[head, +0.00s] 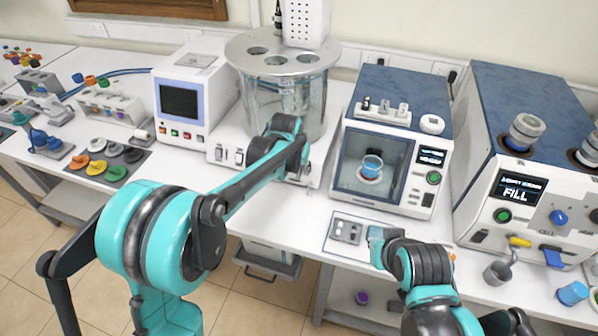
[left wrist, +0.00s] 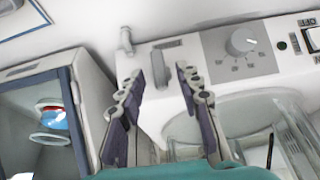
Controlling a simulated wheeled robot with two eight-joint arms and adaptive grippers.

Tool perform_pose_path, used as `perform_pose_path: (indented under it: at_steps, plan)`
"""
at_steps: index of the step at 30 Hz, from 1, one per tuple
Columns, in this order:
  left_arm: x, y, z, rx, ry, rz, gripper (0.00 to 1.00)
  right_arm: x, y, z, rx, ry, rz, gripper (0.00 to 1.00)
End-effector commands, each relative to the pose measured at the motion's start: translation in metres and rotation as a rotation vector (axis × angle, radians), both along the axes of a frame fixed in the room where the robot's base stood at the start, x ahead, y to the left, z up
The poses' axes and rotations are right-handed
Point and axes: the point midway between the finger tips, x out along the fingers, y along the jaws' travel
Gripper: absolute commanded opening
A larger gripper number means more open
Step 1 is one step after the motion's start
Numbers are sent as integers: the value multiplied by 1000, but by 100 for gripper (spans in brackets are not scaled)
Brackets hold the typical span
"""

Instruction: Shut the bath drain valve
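The bath is a clear glass cylinder (head: 262,100) under a round metal lid, on a white base with front controls. In the left wrist view, a grey upright lever (left wrist: 163,72), apparently the drain valve handle, stands on the white base panel below a small label. A small spout (left wrist: 126,40) sticks out beside it. My left gripper (left wrist: 160,80) is open, with its two dark fingers on either side of the lever; contact cannot be told. In the head view my left wrist (head: 290,135) hides part of the base. My right arm (head: 420,265) is at lower right, its fingers not clear.
A blue-topped tester (head: 425,120) with a blue cup inside stands close to the right of the bath. A white unit with a screen (head: 180,102) stands to the left.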

Motion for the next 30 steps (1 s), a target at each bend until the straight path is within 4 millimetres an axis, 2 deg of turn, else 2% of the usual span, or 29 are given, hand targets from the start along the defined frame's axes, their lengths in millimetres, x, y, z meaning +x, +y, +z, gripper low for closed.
perform_pose_path:
  at_steps: [4,13,14,17,18,30]
  plan:
    - [5,-2,-13,0,0,0,34,0,0,-5,0,0,0,0]
    - [6,-2,-15,0,0,0,34,0,0,-4,0,0,0,0]
    - [6,-2,-15,0,0,0,29,0,0,-4,0,0,0,0]
    - [6,-2,-15,0,0,0,3,0,0,-4,0,0,0,0]
    - [6,-2,-15,0,0,0,0,0,0,-4,0,0,0,0]
    - [6,-3,-15,29,-11,-17,0,0,0,-4,0,0,0,0]
